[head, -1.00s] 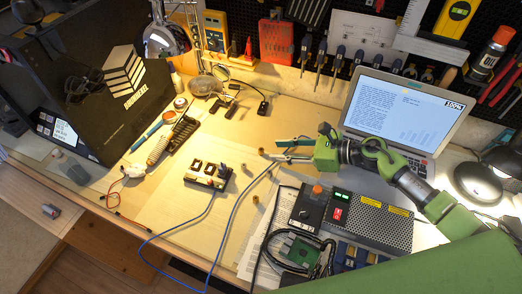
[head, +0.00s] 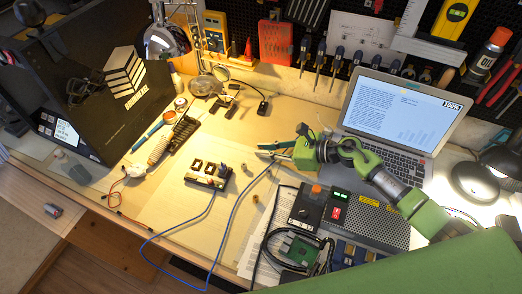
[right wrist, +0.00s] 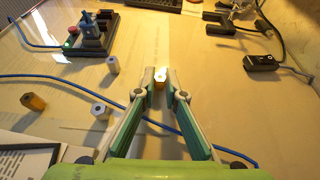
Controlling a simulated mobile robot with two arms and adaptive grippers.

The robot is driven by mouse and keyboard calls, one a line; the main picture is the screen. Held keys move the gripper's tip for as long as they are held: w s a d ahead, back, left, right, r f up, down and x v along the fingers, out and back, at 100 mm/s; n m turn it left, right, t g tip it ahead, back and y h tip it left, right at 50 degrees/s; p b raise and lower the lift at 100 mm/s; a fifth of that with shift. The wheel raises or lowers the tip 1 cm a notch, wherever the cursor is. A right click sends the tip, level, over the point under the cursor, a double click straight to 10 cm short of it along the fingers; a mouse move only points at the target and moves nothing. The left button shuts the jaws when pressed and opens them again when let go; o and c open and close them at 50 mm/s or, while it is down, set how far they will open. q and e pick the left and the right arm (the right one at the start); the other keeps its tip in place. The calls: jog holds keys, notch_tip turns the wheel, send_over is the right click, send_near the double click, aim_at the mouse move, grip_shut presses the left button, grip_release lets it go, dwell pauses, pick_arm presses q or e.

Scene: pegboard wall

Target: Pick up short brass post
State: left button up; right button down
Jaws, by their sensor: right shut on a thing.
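My right gripper (head: 267,152) is low over the middle of the bench. In the right wrist view its two fingertips (right wrist: 160,82) close on a short brass post (right wrist: 159,73), whose bright top and orange-gold sides show between them. The fingers hide part of the post. Another brass post (right wrist: 33,102) stands to the left, apart from the gripper. My left gripper is not in view.
Two silver posts (right wrist: 112,65) (right wrist: 100,110) stand left of the gripper. A blue cable (right wrist: 60,77) runs across the bench under the fingers. A small terminal board (head: 208,174), a power supply (head: 370,222) and a laptop (head: 400,115) are nearby.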

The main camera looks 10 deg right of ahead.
jog(key=shift+r, duration=0.15)
jog(key=shift+r, duration=0.25)
notch_tip(320, 180, up, 2)
jog(key=shift+r, duration=0.2)
jog(key=s+a+r+p, duration=0.3)
jog(key=s+a+r, duration=0.5)
jog(key=s+r, duration=0.2)
jog(key=shift+s, duration=0.75)
jog(key=shift+d, duration=0.1)
